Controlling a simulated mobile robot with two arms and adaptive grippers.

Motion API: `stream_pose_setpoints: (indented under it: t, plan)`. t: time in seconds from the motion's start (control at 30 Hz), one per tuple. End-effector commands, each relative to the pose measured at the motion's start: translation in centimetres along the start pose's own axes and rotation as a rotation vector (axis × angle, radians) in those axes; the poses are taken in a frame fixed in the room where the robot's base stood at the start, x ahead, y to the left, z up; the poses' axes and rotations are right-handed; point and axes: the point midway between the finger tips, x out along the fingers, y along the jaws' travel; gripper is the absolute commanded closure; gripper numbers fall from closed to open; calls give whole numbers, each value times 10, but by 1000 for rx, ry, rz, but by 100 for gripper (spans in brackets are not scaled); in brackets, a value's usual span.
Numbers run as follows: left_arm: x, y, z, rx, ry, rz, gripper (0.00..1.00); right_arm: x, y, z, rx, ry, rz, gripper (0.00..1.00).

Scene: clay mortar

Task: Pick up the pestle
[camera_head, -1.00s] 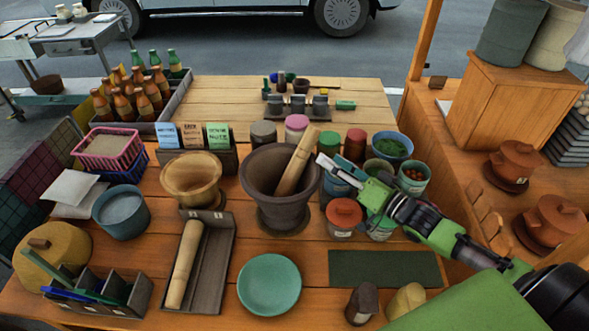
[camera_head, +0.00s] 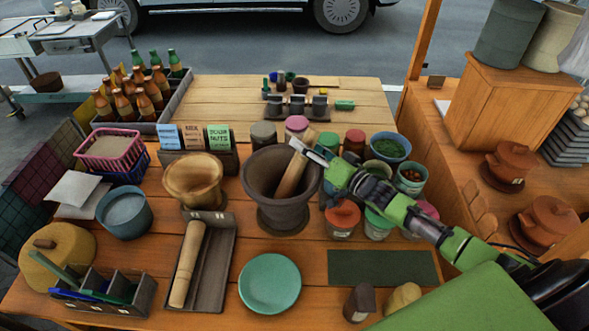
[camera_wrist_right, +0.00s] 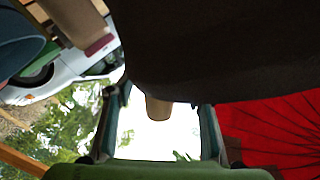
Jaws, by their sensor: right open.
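The wooden pestle (camera_head: 291,176) leans in the dark clay mortar (camera_head: 270,208), its upper end tilted right above the rim. My right gripper (camera_head: 305,150) comes in from the right at the pestle's upper end, partly covering it. In the right wrist view the pestle's rounded end (camera_wrist_right: 158,109) shows between the two open fingers (camera_wrist_right: 160,118), apart from both. A large dark surface, seemingly the mortar (camera_wrist_right: 210,50), fills the top of that view and hides the rest of the pestle. My left gripper is not in view.
Lidded jars (camera_head: 342,219) and small bowls (camera_head: 389,148) crowd the area under my right arm. A wooden mortar (camera_head: 194,180) stands left, and a light wooden roller (camera_head: 187,263) lies in a grey tray (camera_head: 216,262). A teal plate (camera_head: 270,284) lies in front.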

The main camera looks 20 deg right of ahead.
Motion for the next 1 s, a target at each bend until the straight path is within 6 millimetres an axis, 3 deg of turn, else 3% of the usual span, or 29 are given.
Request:
stream_pose_setpoints:
  t: [0.2,0.4,0.77,1.0]
  plan:
    - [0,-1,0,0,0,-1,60,0,1,0,0,0,1,52]
    - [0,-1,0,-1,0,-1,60,0,0,0,0,0,1,100]
    - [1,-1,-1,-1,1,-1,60,1,-4,-6,0,4,-4,100]
    - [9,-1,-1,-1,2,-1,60,0,-28,-41,-2,4,-6,100]
